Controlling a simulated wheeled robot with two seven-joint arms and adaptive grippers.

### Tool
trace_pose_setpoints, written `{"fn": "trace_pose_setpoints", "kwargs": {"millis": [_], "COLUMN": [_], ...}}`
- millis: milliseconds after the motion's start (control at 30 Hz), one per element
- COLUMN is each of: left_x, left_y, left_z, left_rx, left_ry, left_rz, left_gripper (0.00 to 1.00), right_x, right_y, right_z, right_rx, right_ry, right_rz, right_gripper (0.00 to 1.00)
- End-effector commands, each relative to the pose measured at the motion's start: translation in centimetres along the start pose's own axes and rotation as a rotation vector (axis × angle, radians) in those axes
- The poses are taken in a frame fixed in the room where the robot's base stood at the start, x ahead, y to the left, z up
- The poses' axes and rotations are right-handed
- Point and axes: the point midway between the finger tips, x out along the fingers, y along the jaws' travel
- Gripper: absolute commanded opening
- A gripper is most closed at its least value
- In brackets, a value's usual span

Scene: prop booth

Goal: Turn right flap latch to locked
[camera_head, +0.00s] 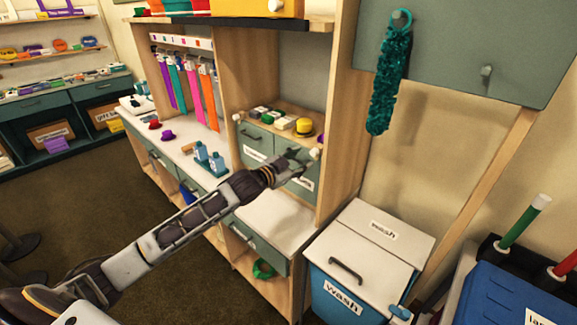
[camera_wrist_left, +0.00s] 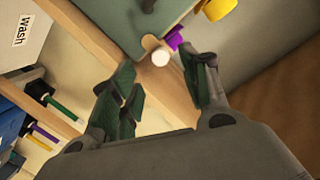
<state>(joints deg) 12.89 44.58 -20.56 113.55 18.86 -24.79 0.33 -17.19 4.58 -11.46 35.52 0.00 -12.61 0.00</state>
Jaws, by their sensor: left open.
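The right flap (camera_head: 302,185) is a grey-green panel in the wooden cabinet, partly hidden by my left gripper. Its latch (camera_head: 315,153) shows as a small pale knob at the flap's upper right corner, beside the wooden upright. In the left wrist view the latch (camera_wrist_left: 160,57) is a white round knob with a wooden piece behind it, at the flap's edge. My left gripper (camera_head: 296,158) is open and just in front of the flap. In the wrist view its fingers (camera_wrist_left: 165,78) are spread to either side of the knob, apparently short of it. My right gripper is not in view.
The left flap (camera_head: 254,142) with its own knob is beside it. A shelf above holds a yellow hat (camera_head: 304,127) and small items. A white counter (camera_head: 275,222) lies below. A wash bin (camera_head: 365,255) stands at the right, and a teal garland (camera_head: 390,85) hangs above.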

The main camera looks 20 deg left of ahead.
Motion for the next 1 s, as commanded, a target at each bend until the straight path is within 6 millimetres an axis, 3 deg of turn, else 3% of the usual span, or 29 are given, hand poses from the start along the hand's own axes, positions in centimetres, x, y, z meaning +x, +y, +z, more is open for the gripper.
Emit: {"fn": "trace_pose_setpoints", "kwargs": {"millis": [600,1000], "left_x": [-4.2,-4.8], "left_y": [0.0,0.0], "left_z": [0.1,0.0], "left_rx": [0.002,0.002], "left_ry": [-0.001,0.000], "left_rz": [0.000,0.000], "left_gripper": [0.46,0.46], "right_x": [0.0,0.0], "right_y": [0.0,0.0], "right_z": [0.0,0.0], "right_rx": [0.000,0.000], "right_ry": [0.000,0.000], "right_rz": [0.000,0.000], "right_gripper": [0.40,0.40]}}
